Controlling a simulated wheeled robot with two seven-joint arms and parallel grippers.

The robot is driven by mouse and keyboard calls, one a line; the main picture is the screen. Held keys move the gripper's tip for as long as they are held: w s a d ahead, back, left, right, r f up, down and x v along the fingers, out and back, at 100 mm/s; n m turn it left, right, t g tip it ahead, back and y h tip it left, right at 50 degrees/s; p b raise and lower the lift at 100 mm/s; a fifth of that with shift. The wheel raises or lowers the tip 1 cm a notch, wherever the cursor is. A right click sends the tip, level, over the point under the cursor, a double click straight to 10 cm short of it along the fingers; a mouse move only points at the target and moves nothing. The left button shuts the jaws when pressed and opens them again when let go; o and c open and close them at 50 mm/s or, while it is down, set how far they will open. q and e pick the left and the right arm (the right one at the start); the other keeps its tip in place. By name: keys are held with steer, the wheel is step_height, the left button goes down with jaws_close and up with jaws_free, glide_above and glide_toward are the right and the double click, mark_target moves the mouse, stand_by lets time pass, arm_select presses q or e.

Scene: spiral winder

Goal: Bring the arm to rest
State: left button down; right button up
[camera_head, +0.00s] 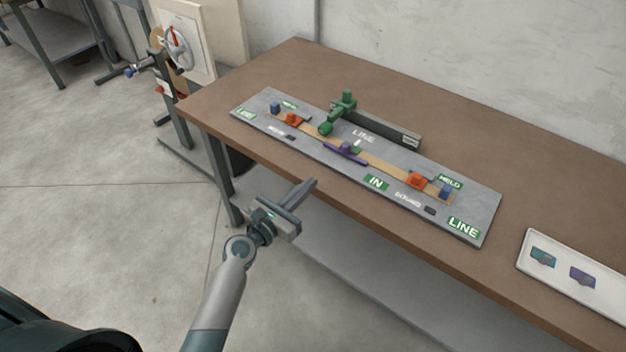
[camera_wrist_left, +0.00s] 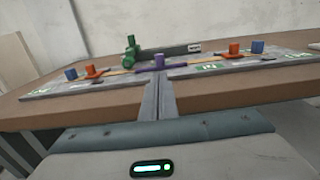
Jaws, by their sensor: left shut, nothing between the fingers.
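My left gripper (camera_head: 302,193) comes in from the lower left in the head view. It is shut and empty, held in the air just off the front edge of the table (camera_head: 236,82). In the left wrist view its closed fingers (camera_wrist_left: 158,99) point toward the table and the grey board. My right gripper is not in view.
A grey board (camera_head: 330,152) on the table bears a tan strip, a green lever (camera_head: 341,108), a purple piece (camera_head: 346,149), orange blocks (camera_head: 417,180) and blue blocks. A white tray (camera_head: 524,262) with two pieces lies at right. A wheel panel (camera_head: 180,47) stands behind left.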

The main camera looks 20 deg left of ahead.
arm_select(q)
steer(key=shift+s+a, duration=0.1)
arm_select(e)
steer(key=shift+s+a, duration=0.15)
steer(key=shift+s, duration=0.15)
